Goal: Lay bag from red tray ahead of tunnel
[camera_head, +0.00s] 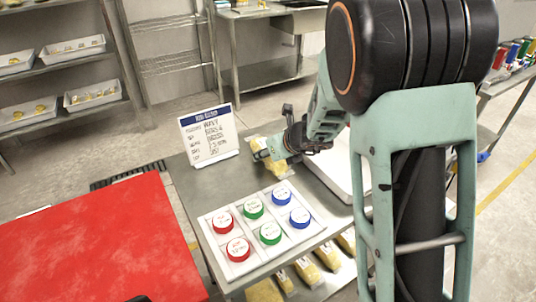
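My gripper (273,150) is small in the view, low over the far part of the grey bench. A yellow bag (281,168) in pale film shows right at its fingers; more yellow shows just left of them. I cannot tell whether the fingers grip the bag or only stand against it. A large flat red surface (90,240) fills the lower left; I cannot tell what it is. I see no tunnel and no tray that is clearly red.
A white panel (231,268) with red, green and blue round pieces lies on the bench (193,205). A white sign (209,137) stands behind it. A white tray (342,172) is partly hidden by my arm. Yellow bags (305,272) lie on a lower shelf.

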